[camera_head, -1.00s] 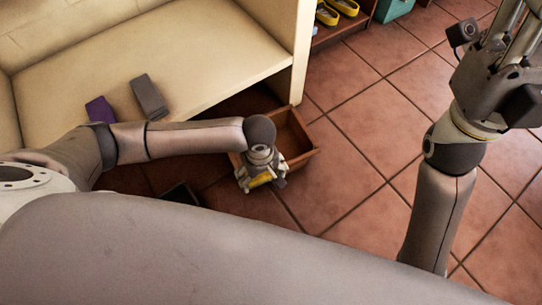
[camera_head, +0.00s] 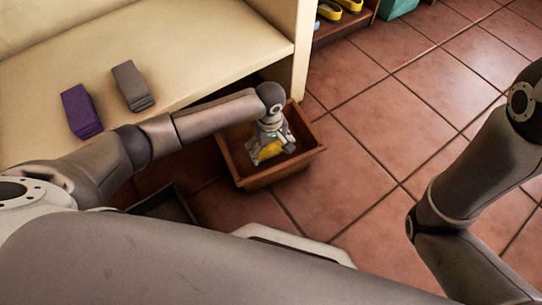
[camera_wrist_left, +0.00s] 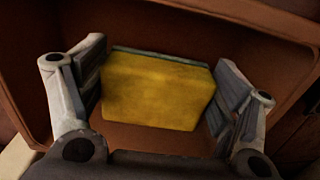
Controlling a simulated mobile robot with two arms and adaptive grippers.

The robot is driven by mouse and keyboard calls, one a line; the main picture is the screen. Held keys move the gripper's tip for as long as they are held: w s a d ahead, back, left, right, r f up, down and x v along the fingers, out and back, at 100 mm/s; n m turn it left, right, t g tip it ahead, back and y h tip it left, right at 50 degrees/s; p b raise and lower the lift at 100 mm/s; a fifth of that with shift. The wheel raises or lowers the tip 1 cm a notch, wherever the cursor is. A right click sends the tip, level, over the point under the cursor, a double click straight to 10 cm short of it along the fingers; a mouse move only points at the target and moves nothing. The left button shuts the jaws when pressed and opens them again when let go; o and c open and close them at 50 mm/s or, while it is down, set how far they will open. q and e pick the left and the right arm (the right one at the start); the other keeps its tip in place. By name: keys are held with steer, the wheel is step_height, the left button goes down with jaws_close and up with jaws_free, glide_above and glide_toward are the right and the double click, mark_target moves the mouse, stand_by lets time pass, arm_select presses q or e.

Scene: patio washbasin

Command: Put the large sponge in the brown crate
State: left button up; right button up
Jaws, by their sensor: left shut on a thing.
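The large sponge (camera_head: 270,151) is yellow, with a thin greyish far edge in the left wrist view (camera_wrist_left: 158,90). My left gripper (camera_head: 271,146) is shut on it, with one finger pad at each side of the sponge. The brown crate (camera_head: 284,172) stands on the floor by the end of the bench. The gripper and sponge are over the crate's opening, within its walls as seen from the head. The crate's walls surround them in the left wrist view (camera_wrist_left: 40,85). I cannot tell whether the sponge touches the crate's bottom. My right gripper is out of view.
A cream bench (camera_head: 190,60) holds a purple folded cloth (camera_head: 80,111) and a grey one (camera_head: 131,86). A dark open container (camera_head: 165,204) lies left of the crate. Yellow shoes (camera_head: 330,10) and a teal box (camera_head: 399,8) are at the back. Tiled floor right of the crate is clear.

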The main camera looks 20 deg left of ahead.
mark_target(271, 152)
arm_select(q)
steer(key=shift+w+a+f+b, duration=0.1)
steer(key=shift+w+f+b, duration=0.35)
steer(key=shift+w+f, duration=0.25)
steer(key=shift+w+f+b, duration=0.15)
steer(key=shift+f+b, duration=1)
steer(key=shift+f, duration=0.6)
steer(key=shift+f, duration=0.1)
steer(key=shift+f, duration=0.15)
steer(key=o, duration=0.8)
